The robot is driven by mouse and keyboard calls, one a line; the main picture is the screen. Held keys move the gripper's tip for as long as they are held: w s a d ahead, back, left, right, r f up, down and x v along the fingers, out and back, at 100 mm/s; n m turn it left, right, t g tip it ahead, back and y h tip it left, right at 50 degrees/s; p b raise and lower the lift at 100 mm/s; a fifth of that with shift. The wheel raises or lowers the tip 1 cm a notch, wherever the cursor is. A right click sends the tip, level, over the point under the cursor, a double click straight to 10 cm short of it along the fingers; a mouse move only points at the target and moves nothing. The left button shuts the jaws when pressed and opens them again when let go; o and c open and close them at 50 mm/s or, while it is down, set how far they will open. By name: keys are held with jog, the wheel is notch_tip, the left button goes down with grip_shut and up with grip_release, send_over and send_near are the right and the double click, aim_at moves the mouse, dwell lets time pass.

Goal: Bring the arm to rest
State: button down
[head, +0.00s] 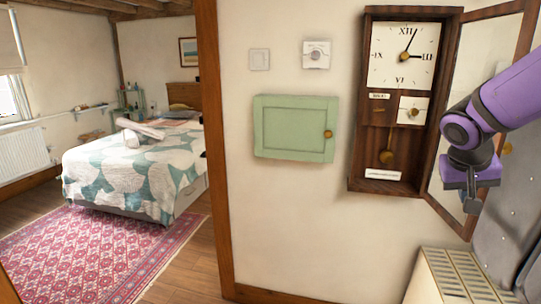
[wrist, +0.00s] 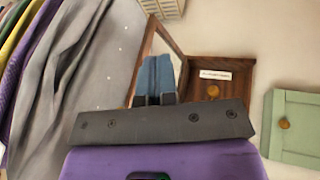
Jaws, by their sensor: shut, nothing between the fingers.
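My purple arm reaches in from the right in the head view, with my gripper (head: 472,203) pointing down in front of the open glazed door of the wall clock (head: 360,150). The clock's door (head: 520,40) stands swung open to the right. The gripper overlaps the door in the picture; whether they touch I cannot tell.
A green wall cabinet (head: 294,128) with a brass knob is shut, left of the clock. A cream slatted unit (head: 450,280) stands below. Grey hanging cloth (head: 505,225) is close on the right. A doorway at left opens to a bed (head: 135,165) and red rug (head: 95,255).

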jog(key=s+a+r+n+t+y, duration=0.1)
jog(key=s+a+r+n+y, duration=0.1)
jog(key=s+a, duration=0.3)
jog(key=s+a+r+n+t+y, duration=0.1)
jog(key=s+a+r, duration=0.3)
jog(key=s, duration=0.7)
jog(key=shift+s+a+r+n+y, duration=0.15)
jog(key=shift+s+a+n+y, duration=0.25)
jog(key=shift+a+n+y, duration=0.65)
